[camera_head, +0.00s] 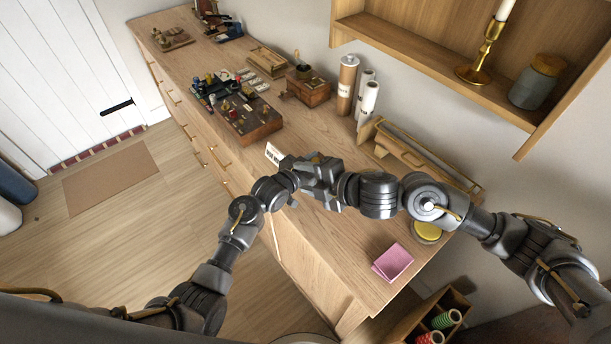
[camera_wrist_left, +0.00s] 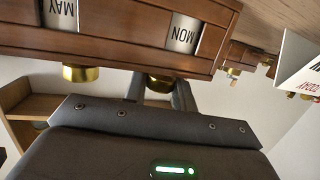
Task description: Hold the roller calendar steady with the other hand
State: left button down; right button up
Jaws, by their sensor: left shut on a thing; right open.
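The roller calendar (camera_wrist_left: 120,32) is a brown wooden box seen close and upside down in the left wrist view. Its windows read MAY and MON, with a brass knob (camera_wrist_left: 81,73) beside each window. In the head view I cannot make it out behind my grippers. My left gripper (camera_head: 312,161) is shut, its fingers at the brass knob by the MON window (camera_wrist_left: 160,82). My right gripper (camera_head: 312,192) is open, just below the left one in the head view. Its fingertips are hard to make out, and I cannot tell whether it touches the calendar.
A white card (camera_head: 274,153) stands left of my grippers; it also shows in the wrist view (camera_wrist_left: 299,62). A wooden block with brass knobs (camera_head: 258,124), rolled tubes (camera_head: 347,85) and a long wooden box (camera_head: 415,158) stand on the counter. Pink paper (camera_head: 393,262) lies near the front.

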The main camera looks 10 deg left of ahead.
jog(key=n, duration=0.2)
jog(key=n+g, duration=0.1)
jog(key=shift+w+a, duration=0.15)
jog(key=shift+a, duration=0.1)
pick_arm(q)
jog(key=c, duration=1.1)
grip_release()
jog(key=shift+o, duration=0.2)
